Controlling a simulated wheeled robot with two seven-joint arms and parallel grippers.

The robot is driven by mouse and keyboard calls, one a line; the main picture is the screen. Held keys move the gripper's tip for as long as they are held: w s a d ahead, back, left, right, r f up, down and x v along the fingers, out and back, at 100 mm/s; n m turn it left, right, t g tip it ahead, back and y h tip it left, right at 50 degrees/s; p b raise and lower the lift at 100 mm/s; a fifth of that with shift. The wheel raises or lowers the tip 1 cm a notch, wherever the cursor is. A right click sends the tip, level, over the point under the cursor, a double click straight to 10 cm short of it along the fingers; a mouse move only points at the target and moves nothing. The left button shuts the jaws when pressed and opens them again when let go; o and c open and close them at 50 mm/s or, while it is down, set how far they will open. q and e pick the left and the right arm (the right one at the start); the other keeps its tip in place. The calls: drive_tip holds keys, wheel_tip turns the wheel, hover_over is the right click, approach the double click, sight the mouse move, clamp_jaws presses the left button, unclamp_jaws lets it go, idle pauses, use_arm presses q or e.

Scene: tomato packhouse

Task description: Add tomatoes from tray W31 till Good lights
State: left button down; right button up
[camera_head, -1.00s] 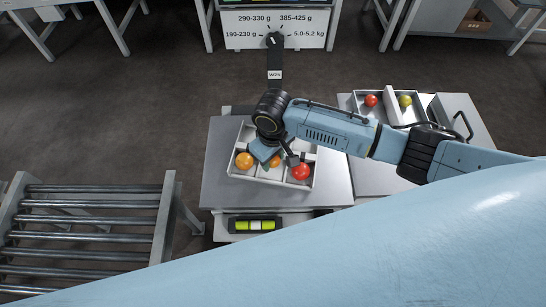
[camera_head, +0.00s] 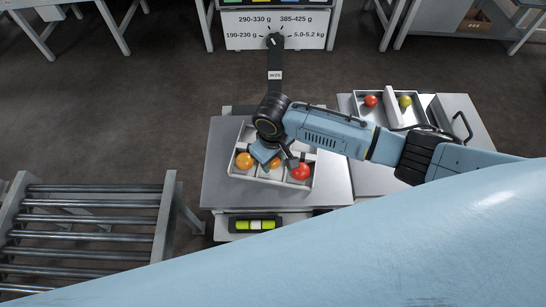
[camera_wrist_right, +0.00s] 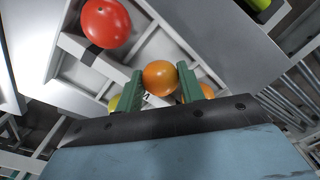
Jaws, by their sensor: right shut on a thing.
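My right gripper (camera_wrist_right: 160,88) reaches down into a white divided tray (camera_head: 233,172) on a grey metal plate. Its green fingers are shut on an orange tomato (camera_wrist_right: 160,78), which shows partly under the gripper in the head view (camera_head: 275,163). I cannot tell whether it touches the tray floor. Another orange tomato (camera_head: 244,160) lies in the tray's left part and a red tomato (camera_head: 301,172) in its right part. A second tray (camera_head: 360,97) at the right holds a red tomato (camera_head: 371,101) and a yellow-green tomato (camera_head: 405,101). I cannot read W31 on either tray. My left gripper is out of view.
A roller conveyor (camera_head: 85,220) is at the left. Open floor lies between.

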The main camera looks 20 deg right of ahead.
drive_tip(key=shift+f, duration=0.5)
idle(0.4)
drive_tip(key=o, duration=0.8)
drive_tip(key=c, duration=0.3)
